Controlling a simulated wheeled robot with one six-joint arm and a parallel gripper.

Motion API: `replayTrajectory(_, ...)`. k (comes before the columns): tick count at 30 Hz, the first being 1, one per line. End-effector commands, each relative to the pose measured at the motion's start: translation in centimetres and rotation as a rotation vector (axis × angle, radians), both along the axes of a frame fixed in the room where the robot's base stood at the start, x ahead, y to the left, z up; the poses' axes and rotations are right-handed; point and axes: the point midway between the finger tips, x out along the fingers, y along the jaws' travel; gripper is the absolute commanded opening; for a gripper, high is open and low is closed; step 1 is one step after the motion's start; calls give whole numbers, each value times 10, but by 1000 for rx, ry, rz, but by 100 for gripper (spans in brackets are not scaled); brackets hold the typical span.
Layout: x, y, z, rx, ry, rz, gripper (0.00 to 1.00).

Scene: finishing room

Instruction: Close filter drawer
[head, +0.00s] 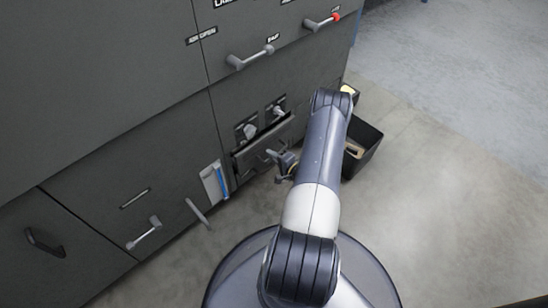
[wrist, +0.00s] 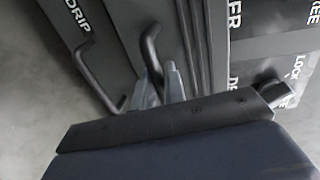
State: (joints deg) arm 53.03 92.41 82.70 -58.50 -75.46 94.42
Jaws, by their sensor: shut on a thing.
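The filter drawer (head: 248,158) is a dark grey front low in the cabinet, below two small knobs. It appears to stand out a little from the cabinet face. In the wrist view its front (wrist: 172,18) carries a dark curved handle (wrist: 150,42). My gripper (head: 273,155) is at the drawer front, and its two grey fingers (wrist: 159,78) are shut around the lower part of that handle. The handle is mostly hidden by my gripper in the head view. How far the drawer is open is hard to tell.
A black open bin (head: 364,150) stands on the floor right of my arm. Bar handles (head: 250,57) stick out above, one with a red end (head: 337,17). A blue-marked gauge (head: 217,182) is left of the drawer. The floor at right is clear.

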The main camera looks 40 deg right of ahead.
Motion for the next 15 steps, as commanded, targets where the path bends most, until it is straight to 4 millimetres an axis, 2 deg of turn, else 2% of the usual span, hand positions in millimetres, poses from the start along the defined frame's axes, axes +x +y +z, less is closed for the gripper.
replayTrajectory(6,33,2,-3,-4,-1,3,0)
replayTrajectory(15,37,2,0,-3,-1,0,0)
